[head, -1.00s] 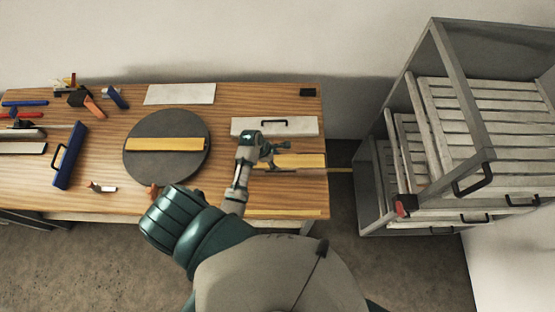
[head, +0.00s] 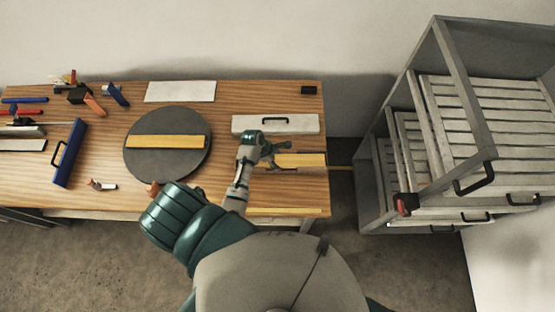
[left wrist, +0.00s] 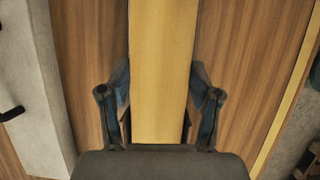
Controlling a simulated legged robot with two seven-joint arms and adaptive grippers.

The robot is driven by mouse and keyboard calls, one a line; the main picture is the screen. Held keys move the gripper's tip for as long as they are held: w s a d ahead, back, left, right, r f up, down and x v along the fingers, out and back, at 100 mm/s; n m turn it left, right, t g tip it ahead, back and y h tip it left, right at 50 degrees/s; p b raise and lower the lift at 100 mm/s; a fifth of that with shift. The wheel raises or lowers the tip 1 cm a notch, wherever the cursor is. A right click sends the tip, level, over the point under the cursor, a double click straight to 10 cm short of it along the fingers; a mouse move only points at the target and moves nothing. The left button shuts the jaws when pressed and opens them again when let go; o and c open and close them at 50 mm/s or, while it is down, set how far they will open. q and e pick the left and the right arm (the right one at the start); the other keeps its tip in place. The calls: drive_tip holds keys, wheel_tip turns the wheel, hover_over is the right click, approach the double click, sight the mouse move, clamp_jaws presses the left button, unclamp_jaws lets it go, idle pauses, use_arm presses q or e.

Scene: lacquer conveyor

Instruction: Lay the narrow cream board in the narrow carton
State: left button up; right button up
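A narrow yellowish board (head: 302,160) lies on the right part of the wooden workbench; the pictures show it more yellow than cream. My left gripper (head: 276,158) is low over its left part. In the left wrist view the board (left wrist: 163,60) runs lengthwise between the fingers of the left gripper (left wrist: 160,100). One finger is on each side, close to the board's edges, and the gripper looks open. Any small gap or contact is hard to tell. A similar yellow board (head: 166,142) lies on the dark round disc. I cannot make out a carton. My right gripper is out of view.
A pale block with a black handle (head: 275,125) lies just behind the left gripper. The dark round disc (head: 140,165) is to its left. Tools and a blue handled block (head: 68,154) fill the bench's left side. A grey rack with slatted shelves (head: 455,85) stands at the right.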

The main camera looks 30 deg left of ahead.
use_arm(q)
drive_tip(key=shift+a+f, duration=0.1)
drive_tip(key=shift+a, duration=0.1)
drive_tip(key=shift+o, duration=0.5)
drive_tip(key=o, duration=0.5)
drive_tip(key=shift+d, duration=0.2)
drive_tip(key=shift+r, duration=0.25)
drive_tip(key=v, duration=1.1)
drive_tip(key=shift+r, duration=0.25)
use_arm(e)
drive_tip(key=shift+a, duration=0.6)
